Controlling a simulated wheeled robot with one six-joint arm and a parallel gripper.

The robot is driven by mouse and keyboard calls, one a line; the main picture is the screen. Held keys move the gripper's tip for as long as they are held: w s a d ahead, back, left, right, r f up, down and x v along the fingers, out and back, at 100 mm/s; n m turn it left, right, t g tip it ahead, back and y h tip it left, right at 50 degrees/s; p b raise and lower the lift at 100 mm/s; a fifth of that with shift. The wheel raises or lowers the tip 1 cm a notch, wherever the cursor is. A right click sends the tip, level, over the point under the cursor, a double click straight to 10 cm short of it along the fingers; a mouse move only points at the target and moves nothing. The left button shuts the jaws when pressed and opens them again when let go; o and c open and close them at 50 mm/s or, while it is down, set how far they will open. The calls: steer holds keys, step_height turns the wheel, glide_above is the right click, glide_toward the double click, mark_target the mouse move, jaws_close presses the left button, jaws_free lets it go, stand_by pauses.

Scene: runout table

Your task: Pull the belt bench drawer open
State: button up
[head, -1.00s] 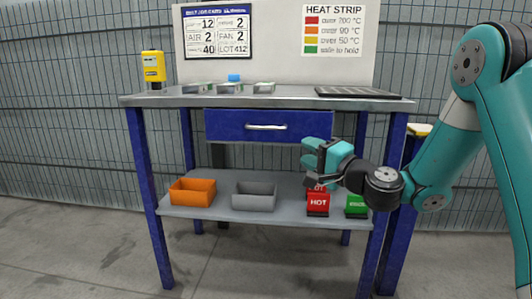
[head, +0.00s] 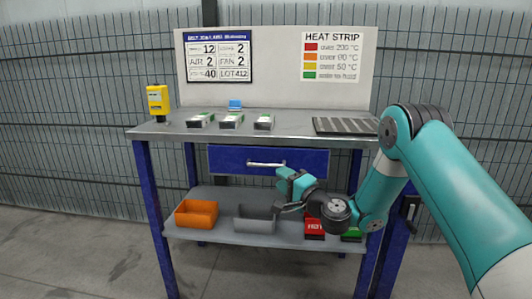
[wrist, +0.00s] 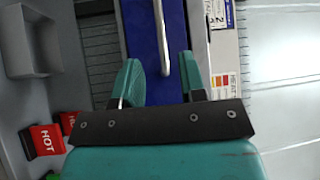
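The blue belt bench drawer (head: 225,161) is under the bench top and looks shut. Its silver bar handle (head: 266,164) runs across the front, and in the wrist view the handle (wrist: 160,40) stands upright ahead of my fingers. My gripper (head: 281,190) is in front of the drawer, a little below and right of the handle. In the wrist view my gripper (wrist: 157,78) has its two teal fingers spread apart with nothing between them.
The grey bench top (head: 290,128) holds several small blocks, a yellow device (head: 158,100) and a dark ribbed mat (head: 345,125). The lower shelf holds an orange bin (head: 197,214), a grey bin (head: 254,219), red HOT blocks (head: 314,228) and a green block (head: 351,235).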

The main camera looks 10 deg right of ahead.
steer(key=p+x, duration=0.4)
steer(key=x, duration=0.4)
steer(key=shift+c, duration=0.5)
jaws_close()
